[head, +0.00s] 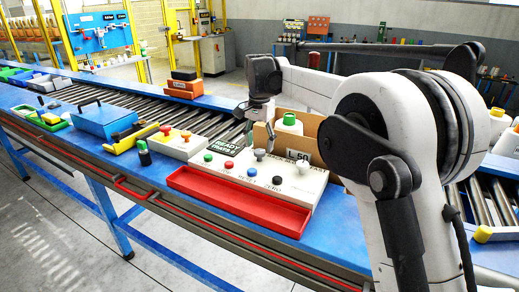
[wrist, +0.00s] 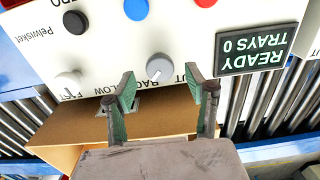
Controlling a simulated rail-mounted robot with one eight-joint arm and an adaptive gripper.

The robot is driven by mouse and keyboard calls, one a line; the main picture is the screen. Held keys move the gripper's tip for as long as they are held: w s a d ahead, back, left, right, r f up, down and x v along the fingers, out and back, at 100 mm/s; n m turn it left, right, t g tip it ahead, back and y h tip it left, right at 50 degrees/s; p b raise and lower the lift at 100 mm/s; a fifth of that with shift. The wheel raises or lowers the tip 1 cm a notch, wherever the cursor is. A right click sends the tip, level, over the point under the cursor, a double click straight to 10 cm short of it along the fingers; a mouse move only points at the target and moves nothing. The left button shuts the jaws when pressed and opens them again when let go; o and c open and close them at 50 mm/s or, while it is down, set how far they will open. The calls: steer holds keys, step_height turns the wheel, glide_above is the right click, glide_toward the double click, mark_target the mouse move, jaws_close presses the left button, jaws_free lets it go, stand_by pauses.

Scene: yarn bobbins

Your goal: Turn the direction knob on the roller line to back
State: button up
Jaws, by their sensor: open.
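The control panel (head: 240,172) is a white sloped box with a red tray along its front. The direction knob (wrist: 159,68) is a round grey knob between partly hidden "BACK" and "OUT" labels, which read upside down in the wrist view. It also shows in the head view (head: 259,154). Its small light mark is hard to read, so I cannot tell its setting. My gripper (wrist: 160,74) is open and empty, with one fingertip on each side of the knob in the picture. I see no contact. In the head view my gripper (head: 257,122) is above the panel's back edge.
A second knob (wrist: 68,85) is beside the "FAST" and "SLOW" labels. Black (wrist: 75,22), blue (wrist: 136,9) and red buttons line the panel. The READY TRAYS 0 display (wrist: 257,48) is close to the right finger. A cardboard box (head: 290,128) stands behind the panel.

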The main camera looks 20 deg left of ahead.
mark_target(261, 151)
step_height(261, 151, up, 9)
steer(key=shift+r, duration=0.2)
stand_by(0.4)
steer(key=s+d+r+t, duration=0.15)
steer(key=s+d, duration=0.25)
steer(key=d, duration=0.5)
steer(key=s+d+r+n+t+y+b, duration=0.15)
steer(key=s+d, duration=0.25)
steer(key=d, duration=0.5)
steer(key=s+d+r+m+h+p, duration=0.15)
steer(key=s+d, duration=0.25)
steer(key=d, duration=0.5)
steer(key=s+d+f+n+t+b, duration=0.1)
steer(key=s+d+f+t, duration=0.1)
steer(key=s+d+f, duration=0.6)
steer(key=s+d+f+n+t+b, duration=0.1)
steer(key=s+d+f+t, duration=0.1)
steer(key=s+d+f, duration=0.6)
steer(key=s+d, duration=0.1)
steer(key=s, duration=0.6)
